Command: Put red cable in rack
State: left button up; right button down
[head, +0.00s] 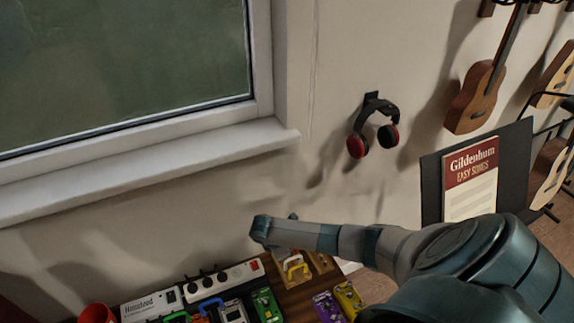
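My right arm comes in from the right, and its far end (272,232) hangs in front of the wall, above the back of the table. I cannot make out separate fingertips there, nor whether anything is held. My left gripper is out of view. I see no clear red cable. A small wooden holder (318,262) at the back right of the table may be the rack, but I cannot tell. A yellow curved piece (298,270) and a pale one are at its left side.
The table holds a white power strip (224,281), a "Honohord" box (151,305), a blue curved piece (211,302), several pedals including a green one (267,305), and a red round object (97,314). Headphones (357,146) hang on the wall. A songbook stand (431,187) stands right.

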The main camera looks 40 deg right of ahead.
jog(key=shift+f, duration=0.45)
dwell(0.3)
jog(key=c, duration=1.8)
grip_release()
jog(key=o, duration=0.4)
jog(key=shift+s, duration=0.15)
jog(key=shift+r+p, duration=0.85)
jog(key=shift+r, duration=0.05)
jog(key=shift+r+p, duration=3.15)
jog(key=shift+p, duration=0.1)
